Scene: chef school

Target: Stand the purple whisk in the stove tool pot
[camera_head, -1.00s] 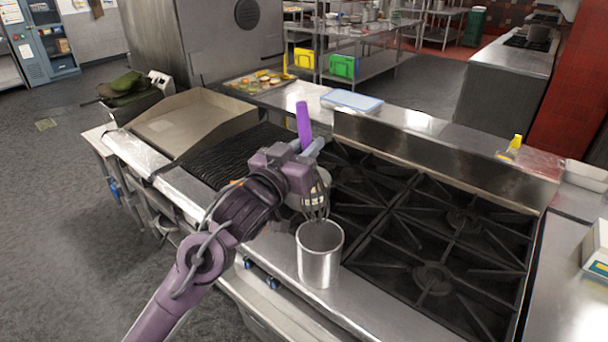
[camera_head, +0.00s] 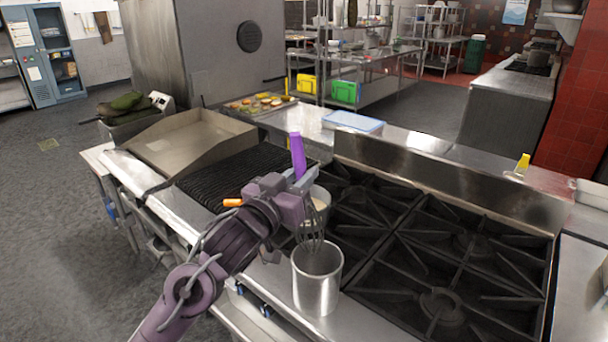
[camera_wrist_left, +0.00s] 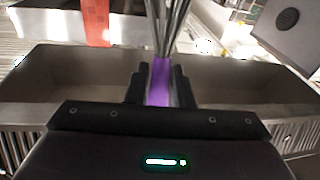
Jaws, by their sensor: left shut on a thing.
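The purple whisk has a purple handle (camera_head: 298,155) pointing up and a wire head (camera_head: 313,236) pointing down, slightly tilted. My left gripper (camera_head: 301,190) is shut on the handle. In the left wrist view the purple handle (camera_wrist_left: 160,85) sits between the two dark fingers (camera_wrist_left: 160,90), with the wires beyond it. The stove tool pot (camera_head: 316,288) is an open metal cylinder on the steel ledge at the stove's front. The wire tips overlap the pot's mouth in the head view; I cannot tell whether they are inside it. My right gripper is out of view.
A pale container (camera_head: 321,196) stands just behind the whisk, partly hidden. Black burner grates (camera_head: 440,255) lie to the right of the pot. A ribbed grill (camera_head: 215,182) and an orange item (camera_head: 233,202) are to the left. A raised steel backsplash (camera_head: 440,185) runs behind the burners.

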